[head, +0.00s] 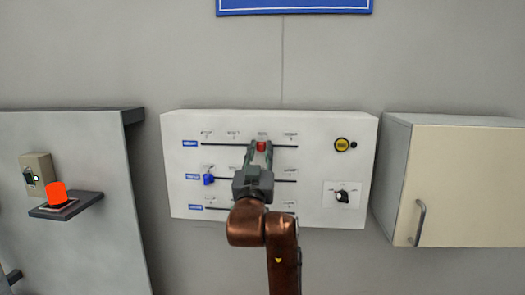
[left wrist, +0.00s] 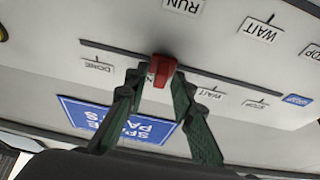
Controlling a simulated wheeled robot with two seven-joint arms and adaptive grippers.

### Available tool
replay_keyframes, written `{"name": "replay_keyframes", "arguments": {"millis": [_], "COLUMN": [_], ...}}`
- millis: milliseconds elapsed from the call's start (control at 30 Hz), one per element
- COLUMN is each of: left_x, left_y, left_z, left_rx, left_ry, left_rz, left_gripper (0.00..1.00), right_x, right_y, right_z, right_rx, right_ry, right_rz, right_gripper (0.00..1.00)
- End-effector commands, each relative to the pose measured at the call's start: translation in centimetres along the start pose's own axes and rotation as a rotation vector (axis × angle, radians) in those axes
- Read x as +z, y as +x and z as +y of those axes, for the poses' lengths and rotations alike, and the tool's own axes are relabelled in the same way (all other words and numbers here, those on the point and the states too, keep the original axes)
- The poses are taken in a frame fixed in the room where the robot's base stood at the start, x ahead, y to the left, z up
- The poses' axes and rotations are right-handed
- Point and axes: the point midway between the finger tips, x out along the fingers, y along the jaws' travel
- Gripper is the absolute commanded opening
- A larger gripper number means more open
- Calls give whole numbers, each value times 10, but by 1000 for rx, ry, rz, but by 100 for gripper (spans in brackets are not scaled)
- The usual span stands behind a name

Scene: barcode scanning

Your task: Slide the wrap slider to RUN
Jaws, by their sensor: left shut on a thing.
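The white panel (head: 320,125) has three horizontal slider rails, each with a blue tag at its left. My left gripper (head: 260,148) is at the top rail, shut on a red slider knob (head: 261,146). In the head view the knob is under the third label from the left. In the left wrist view, which is upside down, the red knob (left wrist: 162,70) is between my left fingers (left wrist: 156,80), between the DONE and WAIT labels. The label there is mostly hidden. A blue knob (head: 208,179) is near the left of the middle rail. My arm covers part of the lowest rail.
A yellow button (head: 342,145) and a black rotary knob (head: 342,196) are at the panel's right. A cabinet (head: 455,185) with a handle stands further right. A red-orange cylinder (head: 56,194) stands on a small shelf at the left.

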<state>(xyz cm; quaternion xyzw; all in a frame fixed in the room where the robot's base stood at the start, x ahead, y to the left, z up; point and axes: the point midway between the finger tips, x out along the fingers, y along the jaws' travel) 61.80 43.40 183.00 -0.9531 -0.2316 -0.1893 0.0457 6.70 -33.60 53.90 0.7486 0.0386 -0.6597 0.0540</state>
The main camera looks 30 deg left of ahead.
Motion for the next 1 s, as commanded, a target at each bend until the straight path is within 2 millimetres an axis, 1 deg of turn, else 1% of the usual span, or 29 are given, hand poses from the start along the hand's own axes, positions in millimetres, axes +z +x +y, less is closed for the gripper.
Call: {"name": "replay_keyframes", "arguments": {"millis": [33, 67, 100, 267, 367, 467, 533, 667, 900, 1000], "left_x": [0, 0, 0, 0, 0, 0, 0, 0, 0, 0], "left_y": [0, 0, 0, 0, 0, -5, -12, -36, -86, -101], "left_z": [0, 0, 0, 0, 1, 1, 1, 1, 0, 1], "left_rx": [-1, -1, 0, 0, 1, 1, 1, 1, 1, 1], "left_ry": [1, 1, 1, 1, 0, 0, 0, 0, -1, 0], "left_rz": [1, 1, 1, 1, 1, 1, 2, 3, 2, 2], "left_gripper": [0, 25, 28, 28, 28, 28, 28, 28, 28, 28], "right_x": [-2, -3, -2, 9, 25, 24, 22, 21, 19, 18], "right_y": [0, 0, 0, 0, -2, -1, -1, -1, -1, -1], "right_z": [1, 1, 1, 3, 4, 4, 4, 3, 2, 2], "right_rx": [1, 1, 1, 3, 5, 5, 4, 3, 2, 2], "right_ry": [-1, -1, -1, 0, 2, 2, 2, 2, 2, 2], "right_rz": [2, 3, 1, -14, -33, -33, -30, -28, -26, -25], "right_gripper": [40, 40, 40, 40, 40, 40, 40, 40, 40, 40]}}
